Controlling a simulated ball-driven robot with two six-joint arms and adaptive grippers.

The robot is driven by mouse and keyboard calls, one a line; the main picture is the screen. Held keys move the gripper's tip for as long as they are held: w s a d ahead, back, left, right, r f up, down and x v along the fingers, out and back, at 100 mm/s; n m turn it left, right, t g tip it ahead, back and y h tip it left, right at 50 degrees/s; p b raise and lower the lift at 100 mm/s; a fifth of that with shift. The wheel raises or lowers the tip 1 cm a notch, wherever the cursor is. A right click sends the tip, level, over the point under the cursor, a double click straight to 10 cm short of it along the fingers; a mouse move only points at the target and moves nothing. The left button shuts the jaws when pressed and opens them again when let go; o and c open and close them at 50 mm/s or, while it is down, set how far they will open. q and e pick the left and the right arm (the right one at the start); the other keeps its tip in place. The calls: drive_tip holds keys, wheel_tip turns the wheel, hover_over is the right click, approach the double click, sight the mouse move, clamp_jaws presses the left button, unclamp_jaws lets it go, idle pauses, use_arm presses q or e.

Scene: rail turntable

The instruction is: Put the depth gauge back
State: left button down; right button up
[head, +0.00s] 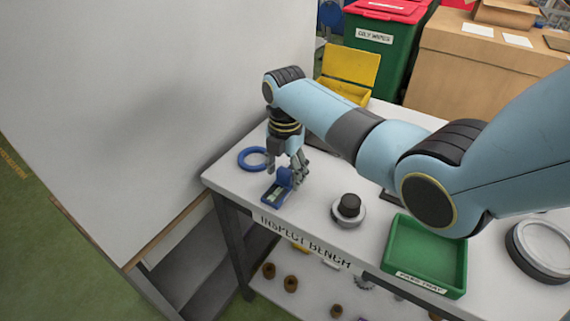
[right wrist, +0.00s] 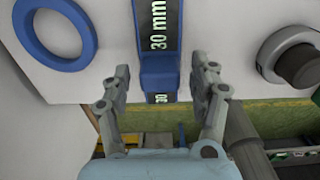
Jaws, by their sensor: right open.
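A blue piece with a dark strip marked 30 mm, which looks like the depth gauge (head: 271,197), lies near the front left corner of the inspect bench (head: 237,182). In the right wrist view the depth gauge (right wrist: 158,25) runs up from between the fingers, with a raised blue block nearest me. My right gripper (head: 288,172) points down over it. The right wrist view shows its fingers (right wrist: 163,72) spread on either side of the block, with gaps at both sides. My left gripper is not in view.
A blue ring (head: 241,159) lies left of the gauge. A black-knobbed round piece (head: 348,210) and a green tray (head: 398,267) stand to its right. A yellow open box (head: 352,68) is at the back. A large white panel (head: 130,110) rises left of the bench.

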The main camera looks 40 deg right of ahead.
sight(285, 170)
wheel_tip(285, 170, up, 12)
idle(0.4)
idle(0.4)
